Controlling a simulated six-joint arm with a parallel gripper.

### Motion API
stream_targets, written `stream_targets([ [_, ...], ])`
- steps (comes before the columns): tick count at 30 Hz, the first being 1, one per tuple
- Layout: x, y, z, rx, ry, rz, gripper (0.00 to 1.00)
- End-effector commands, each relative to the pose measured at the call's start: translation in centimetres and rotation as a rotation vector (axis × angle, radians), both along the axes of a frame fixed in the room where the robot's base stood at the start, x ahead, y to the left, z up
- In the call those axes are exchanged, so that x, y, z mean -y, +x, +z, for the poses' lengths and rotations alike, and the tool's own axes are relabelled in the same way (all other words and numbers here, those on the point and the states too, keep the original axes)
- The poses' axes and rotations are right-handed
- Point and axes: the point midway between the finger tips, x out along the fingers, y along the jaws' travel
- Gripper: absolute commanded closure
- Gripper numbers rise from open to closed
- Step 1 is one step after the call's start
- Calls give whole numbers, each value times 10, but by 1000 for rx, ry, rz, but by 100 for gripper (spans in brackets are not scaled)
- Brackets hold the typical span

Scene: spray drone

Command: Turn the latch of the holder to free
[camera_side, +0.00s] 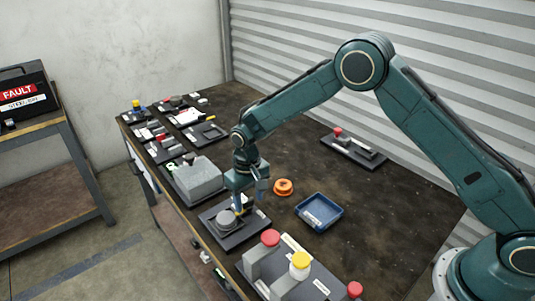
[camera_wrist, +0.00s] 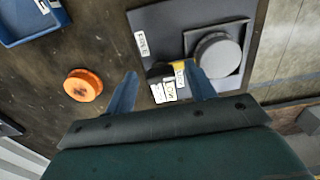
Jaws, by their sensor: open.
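The holder is a dark plate (camera_wrist: 160,22) with a round grey part (camera_wrist: 217,55) seated in a square frame; in the side view the plate (camera_side: 256,222) lies near the front of the bench. Its latch (camera_wrist: 179,69), yellow and black, sits at the plate's edge beside the frame, with white labels next to it. My gripper (camera_wrist: 162,71) is open, pointing down over the plate, one finger on each side of the latch in the wrist view. A gap shows on the left; contact at the right finger cannot be told. In the side view my gripper (camera_side: 248,200) partly hides the latch.
An orange ring-shaped part (camera_side: 283,187) and a blue tray (camera_side: 319,212) lie right of the holder. A grey block (camera_side: 197,180) stands behind it. A plate with red and yellow knobs (camera_side: 300,262) is in front. The bench's right middle is mostly clear.

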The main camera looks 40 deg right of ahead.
Motion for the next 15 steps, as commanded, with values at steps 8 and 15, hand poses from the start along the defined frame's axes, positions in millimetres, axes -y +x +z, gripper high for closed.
stream_targets([
  [8, 0, 0, 0, 0, 0, 0, 57],
  [15, 0, 0, 0, 0, 0, 0, 90],
])
